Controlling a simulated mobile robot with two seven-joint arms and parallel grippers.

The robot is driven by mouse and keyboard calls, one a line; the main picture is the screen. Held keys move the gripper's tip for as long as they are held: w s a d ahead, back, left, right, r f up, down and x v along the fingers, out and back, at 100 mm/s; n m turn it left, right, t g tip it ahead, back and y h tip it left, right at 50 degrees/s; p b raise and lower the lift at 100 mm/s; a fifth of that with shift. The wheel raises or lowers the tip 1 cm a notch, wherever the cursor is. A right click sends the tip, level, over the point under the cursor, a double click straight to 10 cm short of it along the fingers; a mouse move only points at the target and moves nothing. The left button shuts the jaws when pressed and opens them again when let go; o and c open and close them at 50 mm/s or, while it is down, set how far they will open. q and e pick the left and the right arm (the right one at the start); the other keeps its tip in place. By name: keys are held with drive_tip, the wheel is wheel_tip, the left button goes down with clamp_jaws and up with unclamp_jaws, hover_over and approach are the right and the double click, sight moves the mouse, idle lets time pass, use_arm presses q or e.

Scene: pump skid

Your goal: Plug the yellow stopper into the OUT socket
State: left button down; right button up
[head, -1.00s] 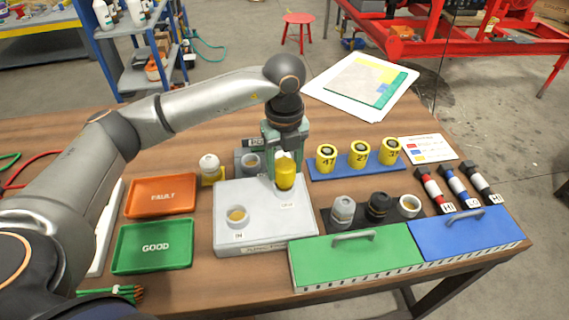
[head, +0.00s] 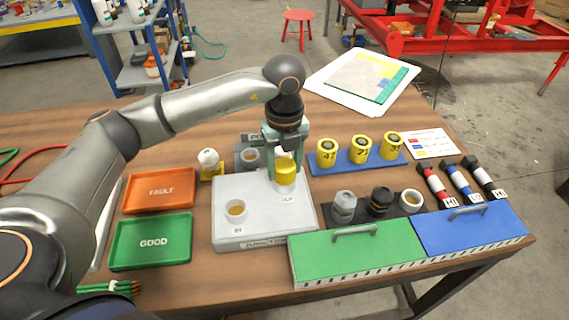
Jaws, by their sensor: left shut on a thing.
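My left gripper (head: 285,150) points down over the pump block (head: 260,215), a pale grey box with sockets, and is shut on the yellow stopper (head: 286,174). The stopper is upright at the OUT socket (head: 286,189), whose label shows just in front. The stopper hides most of that socket, and I cannot tell whether it sits in it or just above it. The IN socket (head: 236,211) at the front left of the block is open, with a yellowish inside. My right gripper is not in view.
Green GOOD (head: 152,264) and orange FAULT (head: 130,193) trays lie left. A white-topped part (head: 209,160) and a dark holder (head: 242,166) stand behind the block. Numbered yellow cylinders (head: 327,153) stand on a blue strip. Green (head: 350,265) and blue (head: 470,236) lidded boxes line the front right.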

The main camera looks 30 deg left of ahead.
use_arm(q)
drive_tip(key=shift+f, duration=0.1)
drive_tip(key=shift+c, duration=0.6)
unclamp_jaws()
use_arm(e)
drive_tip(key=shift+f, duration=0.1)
use_arm(q)
wheel_tip(320, 180, up, 2)
drive_tip(key=shift+r, duration=0.1)
wheel_tip(320, 180, up, 10)
drive_tip(key=shift+r, duration=0.2)
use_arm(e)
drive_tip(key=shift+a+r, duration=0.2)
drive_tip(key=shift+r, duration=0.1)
